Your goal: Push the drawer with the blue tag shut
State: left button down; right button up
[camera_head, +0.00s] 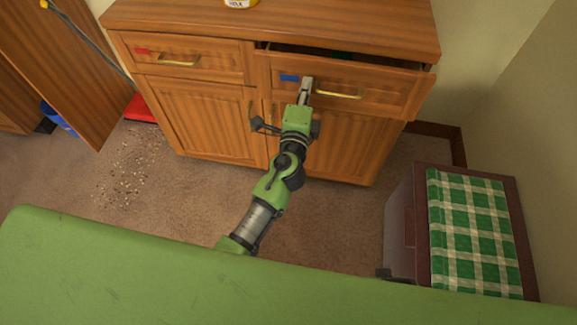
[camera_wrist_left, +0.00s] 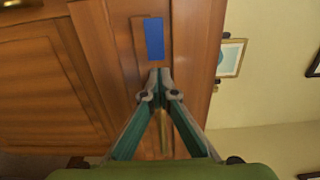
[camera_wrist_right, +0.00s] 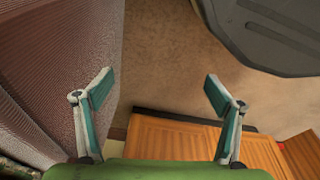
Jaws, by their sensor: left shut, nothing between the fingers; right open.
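The drawer with the blue tag (camera_head: 289,78) is the right one of two in a wooden cabinet. It stands partly open, with a dark gap behind its front. Its front (camera_head: 385,97) bears a brass handle (camera_head: 338,95). My left gripper (camera_head: 306,84) is shut and empty, with its tips at the drawer front between the tag and the handle. In the left wrist view the closed fingertips (camera_wrist_left: 160,72) are just below the blue tag (camera_wrist_left: 154,39); contact cannot be told for sure. My right gripper (camera_wrist_right: 156,88) is open and empty, seen only in its wrist view.
The left drawer with a red tag (camera_head: 142,50) is closed. A can (camera_head: 240,3) stands on the cabinet top. A side table with a green checked cloth (camera_head: 470,225) is at the right. A red object (camera_head: 141,109) and crumbs (camera_head: 130,165) lie on the floor.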

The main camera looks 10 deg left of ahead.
aim_at(309, 72)
pick_arm(q)
jog(key=w+b, duration=0.1)
jog(key=w, duration=0.3)
jog(key=shift+w+f, duration=0.1)
jog(key=shift+w, duration=0.35)
jog(key=shift+r, duration=0.25)
pick_arm(e)
jog(key=r, duration=0.2)
jog(key=w+r, duration=0.1)
jog(key=r, duration=0.1)
jog(key=shift+w+r, duration=0.15)
jog(key=shift+r, duration=0.15)
pick_arm(q)
jog(key=shift+r, duration=0.1)
